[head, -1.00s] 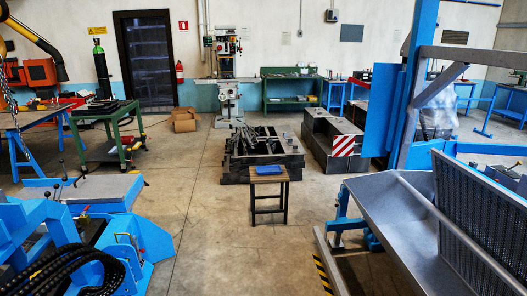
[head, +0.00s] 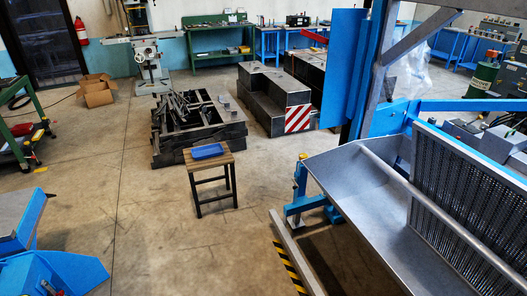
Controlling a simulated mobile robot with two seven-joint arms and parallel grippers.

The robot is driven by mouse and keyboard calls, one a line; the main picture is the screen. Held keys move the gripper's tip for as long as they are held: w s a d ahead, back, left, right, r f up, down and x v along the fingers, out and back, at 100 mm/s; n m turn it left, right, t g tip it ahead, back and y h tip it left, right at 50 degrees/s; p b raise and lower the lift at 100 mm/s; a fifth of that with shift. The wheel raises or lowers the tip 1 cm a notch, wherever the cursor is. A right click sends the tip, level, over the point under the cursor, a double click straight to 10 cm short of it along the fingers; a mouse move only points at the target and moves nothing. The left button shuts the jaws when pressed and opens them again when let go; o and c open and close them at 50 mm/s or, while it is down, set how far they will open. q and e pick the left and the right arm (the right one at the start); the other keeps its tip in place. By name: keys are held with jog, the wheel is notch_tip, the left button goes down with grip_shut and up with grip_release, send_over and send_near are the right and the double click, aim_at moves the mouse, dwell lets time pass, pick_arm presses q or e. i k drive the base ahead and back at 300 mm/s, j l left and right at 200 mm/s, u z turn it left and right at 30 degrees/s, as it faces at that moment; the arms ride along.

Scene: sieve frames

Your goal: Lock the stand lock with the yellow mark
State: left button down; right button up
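A blue stand (head: 307,207) is on the floor at the left end of the large grey metal trough. A small yellow mark (head: 300,172) shows on its upright part. The lock itself is too small to make out, and I cannot tell its position. Neither of my grippers is in view.
The grey trough (head: 345,185) and perforated panel (head: 465,200) fill the right side. A small wooden stool (head: 212,162) with a blue tray (head: 207,151) stands left of the stand. A beam (head: 296,250) lies near yellow-black floor stripes. Blue machinery is at lower left.

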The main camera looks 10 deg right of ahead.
aim_at(294, 179)
jog(key=i+u, duration=0.15)
jog(key=u, duration=0.25)
jog(key=i+l+u, duration=0.1)
jog(key=u, duration=0.25)
jog(key=i+l+u, duration=0.1)
jog(key=u, duration=10.6)
jog(key=i+j, duration=0.3)
